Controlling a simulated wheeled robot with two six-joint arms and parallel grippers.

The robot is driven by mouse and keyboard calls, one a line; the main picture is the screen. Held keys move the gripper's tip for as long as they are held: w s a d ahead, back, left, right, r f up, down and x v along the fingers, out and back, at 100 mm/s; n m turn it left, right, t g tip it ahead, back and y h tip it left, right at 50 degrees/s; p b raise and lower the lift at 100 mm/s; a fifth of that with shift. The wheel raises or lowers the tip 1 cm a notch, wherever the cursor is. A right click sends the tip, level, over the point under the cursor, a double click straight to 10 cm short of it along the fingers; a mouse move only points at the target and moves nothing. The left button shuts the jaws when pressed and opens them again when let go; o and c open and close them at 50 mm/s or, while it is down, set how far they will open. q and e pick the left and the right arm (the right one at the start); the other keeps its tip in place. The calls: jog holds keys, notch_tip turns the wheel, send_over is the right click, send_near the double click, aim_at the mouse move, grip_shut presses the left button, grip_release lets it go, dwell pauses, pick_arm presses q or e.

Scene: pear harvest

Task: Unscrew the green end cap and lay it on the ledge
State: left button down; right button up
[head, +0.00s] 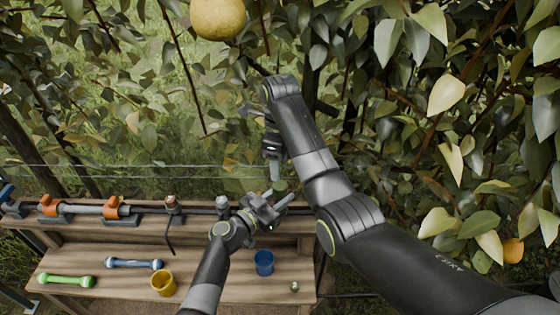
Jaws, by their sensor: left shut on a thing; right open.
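A grey pipe (190,211) runs along the upper wooden rail. My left gripper (265,210) is shut at the pipe's right end, and its fingers hide most of what they hold. A small green patch (280,186), perhaps the green end cap, shows just above it, partly hidden. My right gripper (274,168) is open, pointing down just above that patch; I cannot tell whether it touches. The ledge (215,290) is the lower wooden shelf. A small greenish round piece (294,287) lies on it at the right; I cannot tell what it is.
The ledge also bears a yellow cup (163,283), a blue cup (264,262), a blue-ended bar (134,263) and a green-ended bar (67,281). Orange clamps (116,208) sit on the pipe. Leafy branches hang close around my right arm, with a pear (218,17) above.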

aim_at(280, 185)
jog(key=m, duration=0.5)
jog(key=shift+f, duration=0.15)
notch_tip(280, 185, down, 8)
jog(key=shift+r, duration=0.15)
